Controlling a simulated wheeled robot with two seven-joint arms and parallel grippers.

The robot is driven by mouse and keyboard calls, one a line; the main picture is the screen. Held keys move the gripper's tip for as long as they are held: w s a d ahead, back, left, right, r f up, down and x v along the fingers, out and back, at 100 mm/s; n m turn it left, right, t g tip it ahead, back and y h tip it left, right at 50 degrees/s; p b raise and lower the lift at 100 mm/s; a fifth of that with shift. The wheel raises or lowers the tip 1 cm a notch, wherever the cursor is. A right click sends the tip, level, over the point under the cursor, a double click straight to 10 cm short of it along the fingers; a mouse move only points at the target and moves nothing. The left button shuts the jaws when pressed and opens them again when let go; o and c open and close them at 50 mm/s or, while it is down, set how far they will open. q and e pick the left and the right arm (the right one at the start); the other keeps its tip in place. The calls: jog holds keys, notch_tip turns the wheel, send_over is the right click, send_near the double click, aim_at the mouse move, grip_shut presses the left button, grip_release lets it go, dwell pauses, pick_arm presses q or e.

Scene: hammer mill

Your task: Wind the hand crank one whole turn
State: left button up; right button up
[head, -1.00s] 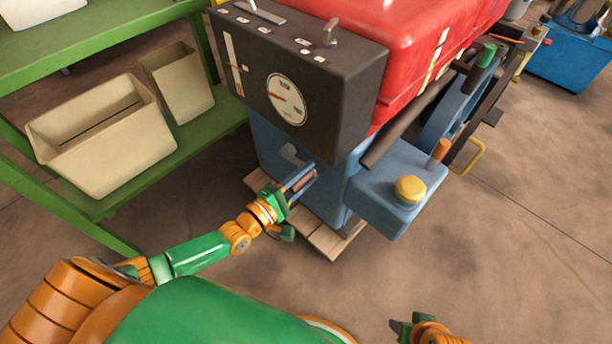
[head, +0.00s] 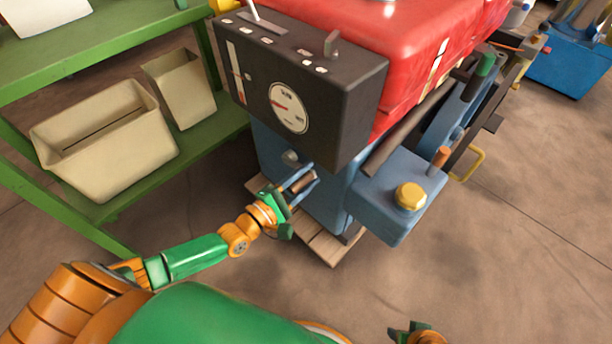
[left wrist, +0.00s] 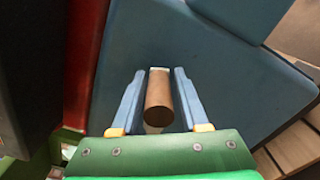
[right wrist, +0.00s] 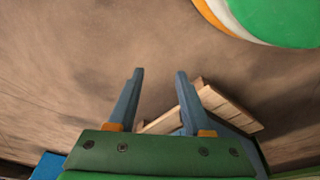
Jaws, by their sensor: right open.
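The hand crank sits low on the front of the blue mill body, under the dark control box. Its brown cylindrical handle (head: 304,184) points toward my left gripper, and a small grey round part (head: 290,157) shows just above it. My left gripper (head: 300,182) is at the handle. In the left wrist view the handle (left wrist: 159,100) lies between the two blue fingers (left wrist: 159,72), with a narrow gap on each side, so the jaws look open around it. My right gripper (right wrist: 158,75) is open and empty, low over the floor near the bottom of the head view.
The black control box (head: 310,100) with a white dial overhangs the crank. A blue side block (head: 385,205) with a yellow cap juts out at right. The mill stands on a wooden pallet (head: 325,245). A green shelf (head: 215,150) with beige bins is at left.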

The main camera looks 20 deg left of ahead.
pick_arm(q)
jog(key=shift+o, duration=0.7)
pick_arm(e)
jog(key=shift+r, duration=0.1)
pick_arm(q)
jog(key=p+v, duration=0.1)
jog(key=v, duration=0.6)
pick_arm(e)
jog(key=f, duration=0.1)
jog(key=s+f, duration=0.1)
jog(key=f, duration=0.1)
jog(key=shift+s+d+f, duration=0.1)
jog(key=shift+d+f, duration=0.05)
